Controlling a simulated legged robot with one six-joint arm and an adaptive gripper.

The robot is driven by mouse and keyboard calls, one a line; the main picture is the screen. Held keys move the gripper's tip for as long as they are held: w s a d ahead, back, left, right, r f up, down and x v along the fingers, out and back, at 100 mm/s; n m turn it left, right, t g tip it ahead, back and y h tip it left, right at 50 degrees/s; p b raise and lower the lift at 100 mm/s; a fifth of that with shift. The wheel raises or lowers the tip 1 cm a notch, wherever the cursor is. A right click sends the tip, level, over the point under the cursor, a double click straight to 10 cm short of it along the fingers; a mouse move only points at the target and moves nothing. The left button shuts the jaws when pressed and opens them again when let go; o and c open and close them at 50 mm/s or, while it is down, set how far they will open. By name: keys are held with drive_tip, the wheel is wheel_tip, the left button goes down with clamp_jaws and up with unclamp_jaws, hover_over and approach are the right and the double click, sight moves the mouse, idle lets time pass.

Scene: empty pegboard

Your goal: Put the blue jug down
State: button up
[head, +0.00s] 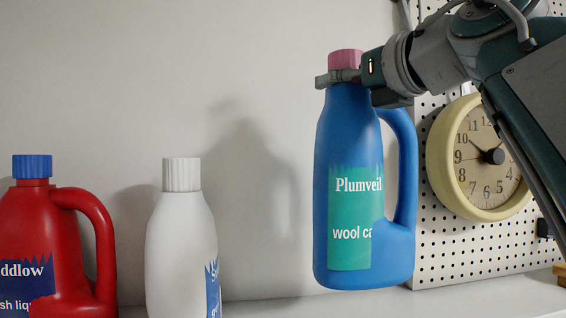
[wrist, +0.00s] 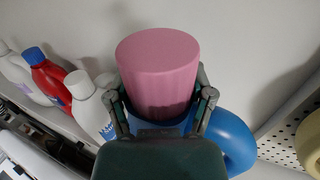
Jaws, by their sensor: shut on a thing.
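The blue jug (head: 345,130) has a pink cap (head: 345,60), a green "Plumveil" label and a handle on its right. It hangs upright at the right of the head view, its base apparently a little above the white shelf (head: 270,306). My gripper (head: 338,77) is shut on the jug at its neck, just below the cap. In the wrist view the pink cap (wrist: 158,75) stands between the two fingers of my gripper (wrist: 160,110), with the jug's blue handle (wrist: 232,140) at lower right. The jug's neck is mostly hidden by the fingers.
A white bottle (head: 181,240) and a red jug (head: 55,235) with a blue cap stand to the left. A bare stretch of shelf lies between the white bottle and the blue jug. A yellow clock (head: 440,150) is on the pegboard (head: 465,258) at right.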

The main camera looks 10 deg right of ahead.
sight(317, 136)
drive_tip(key=w+a+f, duration=0.1)
drive_tip(key=w+f, duration=0.6)
drive_tip(key=f, duration=0.3)
drive_tip(key=shift+w+a, duration=0.3)
drive_tip(key=shift+f, duration=0.1)
drive_tip(key=o, duration=1.3)
drive_tip(key=shift+f, duration=0.1)
